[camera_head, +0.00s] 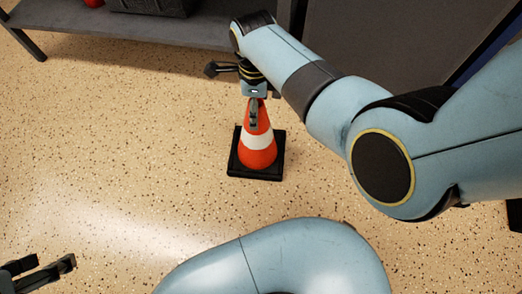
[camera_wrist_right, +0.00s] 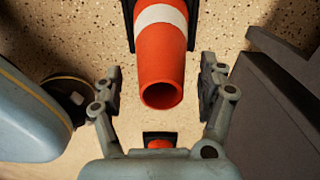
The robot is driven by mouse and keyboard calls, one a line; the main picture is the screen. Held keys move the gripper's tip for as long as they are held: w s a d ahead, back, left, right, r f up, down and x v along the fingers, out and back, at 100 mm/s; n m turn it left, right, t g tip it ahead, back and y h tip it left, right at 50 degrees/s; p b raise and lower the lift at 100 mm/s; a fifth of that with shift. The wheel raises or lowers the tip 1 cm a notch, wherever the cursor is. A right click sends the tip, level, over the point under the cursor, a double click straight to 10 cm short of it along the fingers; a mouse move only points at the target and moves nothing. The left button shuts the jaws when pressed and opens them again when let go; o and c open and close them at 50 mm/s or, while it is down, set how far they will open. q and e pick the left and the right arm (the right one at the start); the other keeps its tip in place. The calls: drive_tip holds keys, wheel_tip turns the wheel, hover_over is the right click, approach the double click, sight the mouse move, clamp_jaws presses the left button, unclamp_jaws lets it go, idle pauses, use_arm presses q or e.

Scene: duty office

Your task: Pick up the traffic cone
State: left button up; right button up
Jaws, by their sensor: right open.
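The traffic cone (camera_head: 258,150) is orange with a white band and stands upright on a black square base on the speckled floor. My right gripper (camera_head: 252,108) is at the cone's top in the head view. In the right wrist view the open right gripper (camera_wrist_right: 160,88) has one finger on each side of the cone's top (camera_wrist_right: 160,60), with a visible gap on both sides. The cone's open tip faces the camera. My left gripper (camera_head: 56,264) is at the lower left corner of the head view, partly cut off, with its fingers apart and empty, far from the cone.
A grey low shelf or table (camera_head: 150,30) stands at the top left, with a dark box (camera_head: 155,5) and a red object (camera_head: 93,3) on it. A dark cabinet-like surface (camera_head: 370,40) is at the top right. The floor left of the cone is clear.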

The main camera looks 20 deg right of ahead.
drive_tip(key=shift+w, duration=0.1)
clamp_jaws()
idle(0.5)
